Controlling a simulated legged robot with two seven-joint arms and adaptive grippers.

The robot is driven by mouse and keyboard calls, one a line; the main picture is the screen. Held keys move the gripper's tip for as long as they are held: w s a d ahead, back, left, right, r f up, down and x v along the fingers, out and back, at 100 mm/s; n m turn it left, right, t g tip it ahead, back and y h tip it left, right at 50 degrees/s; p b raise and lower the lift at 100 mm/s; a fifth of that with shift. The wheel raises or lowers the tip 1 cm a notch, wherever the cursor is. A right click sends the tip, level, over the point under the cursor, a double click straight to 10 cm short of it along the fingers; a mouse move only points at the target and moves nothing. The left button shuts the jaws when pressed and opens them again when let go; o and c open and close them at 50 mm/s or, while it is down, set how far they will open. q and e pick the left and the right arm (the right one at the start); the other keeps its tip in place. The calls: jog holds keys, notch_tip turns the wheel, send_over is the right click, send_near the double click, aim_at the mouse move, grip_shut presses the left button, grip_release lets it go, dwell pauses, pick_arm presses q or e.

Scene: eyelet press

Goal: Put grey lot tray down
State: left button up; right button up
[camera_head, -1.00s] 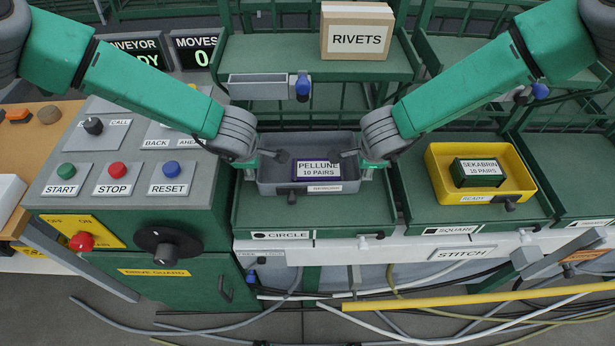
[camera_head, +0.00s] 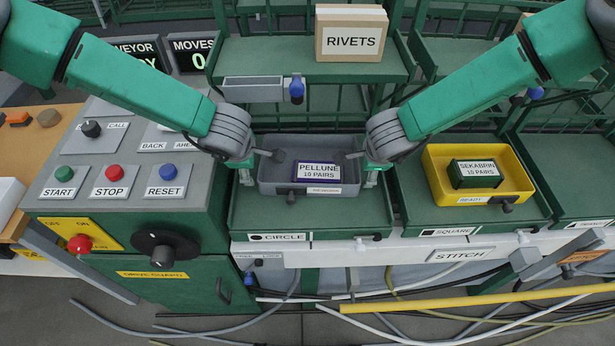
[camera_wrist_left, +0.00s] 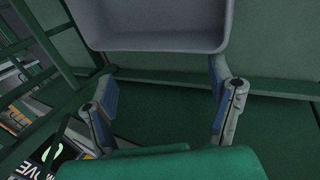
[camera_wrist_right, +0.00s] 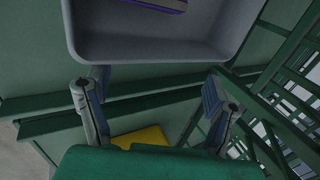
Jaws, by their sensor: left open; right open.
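The grey lot tray (camera_head: 268,178) sits on the green shelf marked CIRCLE (camera_head: 300,222). It holds a purple-edged box labelled PELLUNE 10 PAIRS (camera_head: 318,172). My left gripper (camera_head: 261,165) is open at the tray's left end, and my right gripper (camera_head: 364,168) is open at its right end. In the left wrist view the tray (camera_wrist_left: 150,40) lies beyond the open, empty fingers, with a gap between. The right wrist view likewise shows the tray (camera_wrist_right: 140,50) beyond open, empty fingers. The tray's small front label is blurred.
A yellow tray (camera_head: 435,172) with a SEKABRIN box (camera_head: 474,174) stands on the SQUARE shelf to the right. A RIVETS carton (camera_head: 350,35) stands on the upper shelf behind. A control panel (camera_head: 120,200) with buttons and a knob is on the left.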

jog(key=shift+d, duration=0.55)
jog(key=shift+a, duration=0.55)
jog(key=shift+a+r, duration=0.1)
jog(key=shift+a, duration=0.1)
jog(key=shift+s+a+r, duration=0.1)
jog(key=shift+s+r, duration=0.05)
jog(key=shift+r, duration=0.15)
pick_arm(q)
jog(key=a+v, duration=0.1)
jog(key=v, duration=0.8)
jog(key=shift+s+a+r, duration=0.15)
jog(key=shift+s+r, duration=0.05)
jog(key=shift+r, duration=0.15)
pick_arm(e)
jog(key=v, duration=1.1)
